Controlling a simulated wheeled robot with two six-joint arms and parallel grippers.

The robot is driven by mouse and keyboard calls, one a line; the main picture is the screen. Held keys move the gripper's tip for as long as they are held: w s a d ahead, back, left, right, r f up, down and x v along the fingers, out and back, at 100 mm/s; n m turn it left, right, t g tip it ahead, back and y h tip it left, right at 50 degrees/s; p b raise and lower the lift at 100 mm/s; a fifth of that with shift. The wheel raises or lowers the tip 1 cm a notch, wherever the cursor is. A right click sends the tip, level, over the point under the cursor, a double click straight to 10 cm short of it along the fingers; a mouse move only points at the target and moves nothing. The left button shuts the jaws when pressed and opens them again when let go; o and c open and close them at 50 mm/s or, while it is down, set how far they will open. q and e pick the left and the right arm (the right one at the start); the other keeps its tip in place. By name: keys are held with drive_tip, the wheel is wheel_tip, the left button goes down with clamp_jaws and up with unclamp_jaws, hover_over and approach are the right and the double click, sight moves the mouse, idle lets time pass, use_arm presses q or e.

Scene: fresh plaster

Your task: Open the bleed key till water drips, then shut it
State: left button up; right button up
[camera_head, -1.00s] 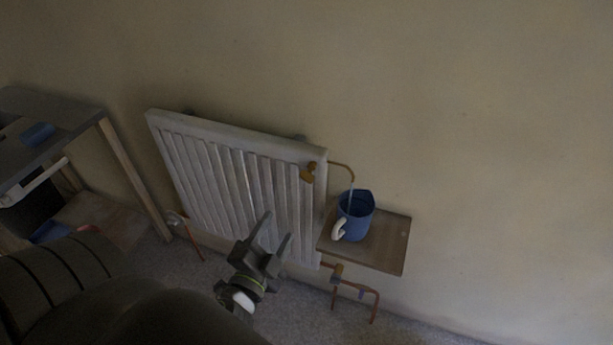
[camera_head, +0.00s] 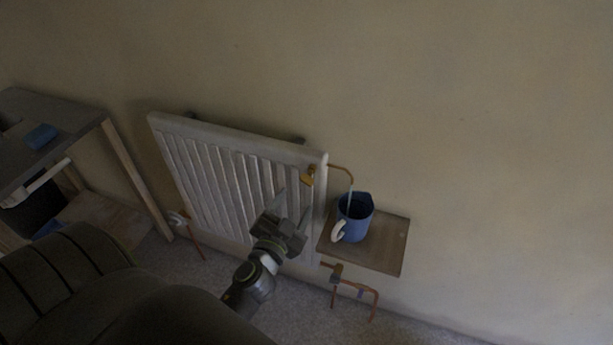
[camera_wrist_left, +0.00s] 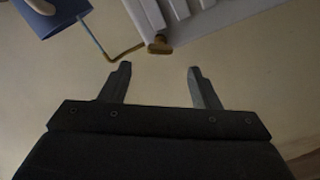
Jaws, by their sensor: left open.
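The brass bleed key (camera_head: 308,176) sits at the top right corner of the white radiator (camera_head: 228,180). It also shows in the left wrist view (camera_wrist_left: 160,46), just beyond my fingertips and roughly centred between them. A thin copper pipe (camera_head: 342,166) runs from it. A pale, thin straight length hangs from the pipe's end into the blue jug (camera_head: 355,222); I cannot tell whether it is tube or water. My left gripper (camera_head: 294,205) is open and empty, below the key in the head view and apart from it. My right gripper is not in view.
The jug, with a white handle, stands on a small wooden shelf (camera_head: 385,245) right of the radiator. Copper pipes (camera_head: 350,285) run below the shelf. A bench (camera_head: 75,115) holding a blue object (camera_head: 41,136) stands at left. The wall at right is bare.

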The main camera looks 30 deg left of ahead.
sight(305, 183)
use_arm(q)
drive_tip(key=p+x, duration=0.1)
drive_tip(key=x, duration=0.8)
drive_tip(key=shift+a, duration=0.1)
drive_tip(key=shift+s, duration=0.1)
drive_tip(key=c, duration=1)
